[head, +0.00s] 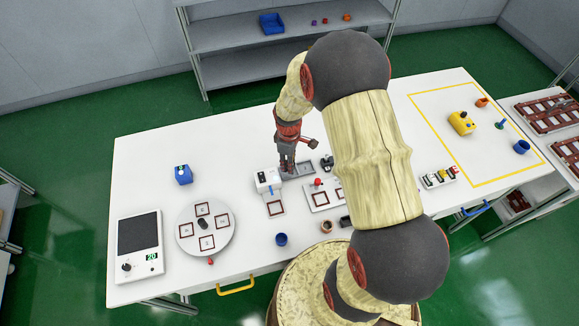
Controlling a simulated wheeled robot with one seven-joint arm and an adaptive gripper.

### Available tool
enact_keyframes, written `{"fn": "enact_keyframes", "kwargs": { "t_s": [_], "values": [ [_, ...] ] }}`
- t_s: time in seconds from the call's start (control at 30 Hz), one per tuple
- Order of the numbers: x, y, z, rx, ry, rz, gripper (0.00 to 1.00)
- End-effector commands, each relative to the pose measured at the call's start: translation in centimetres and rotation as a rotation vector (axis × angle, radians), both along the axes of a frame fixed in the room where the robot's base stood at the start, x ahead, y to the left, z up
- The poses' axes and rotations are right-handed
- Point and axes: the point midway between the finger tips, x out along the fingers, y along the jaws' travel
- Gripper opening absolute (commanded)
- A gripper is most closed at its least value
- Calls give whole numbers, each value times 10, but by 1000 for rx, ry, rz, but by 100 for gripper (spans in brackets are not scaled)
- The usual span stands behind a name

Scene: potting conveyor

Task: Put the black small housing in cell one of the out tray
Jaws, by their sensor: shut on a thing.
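My gripper (287,172) points down at the middle of the table, by a grey tray (306,167) and just behind a white boxy device (266,179). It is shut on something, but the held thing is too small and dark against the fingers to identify. A black block (345,221) lies in front of a white plate with red-outlined squares (322,197), partly hidden by my arm; I cannot tell whether it is the small housing. No tray's cell numbers are readable, so I cannot tell which is the out tray.
A round plate with red-outlined squares (221,236), a scale-like device (139,246) and a blue box (183,174) stand on the left. Blue (281,239) and brown (326,227) cups stand at the front. A yellow-outlined area (480,165) on the right holds several objects.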

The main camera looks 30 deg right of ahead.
Motion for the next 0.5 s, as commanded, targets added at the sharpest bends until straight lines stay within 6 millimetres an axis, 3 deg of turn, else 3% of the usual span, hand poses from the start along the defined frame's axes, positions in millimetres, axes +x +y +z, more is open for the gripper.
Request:
{"fn": "enact_keyframes", "kwargs": {
  "t_s": [0.23, 0.5],
  "values": [
    [9, -5, -13, 0, 0, -1, 13],
    [10, -5, -43, -1, -1, 0, 13]
  ]
}}
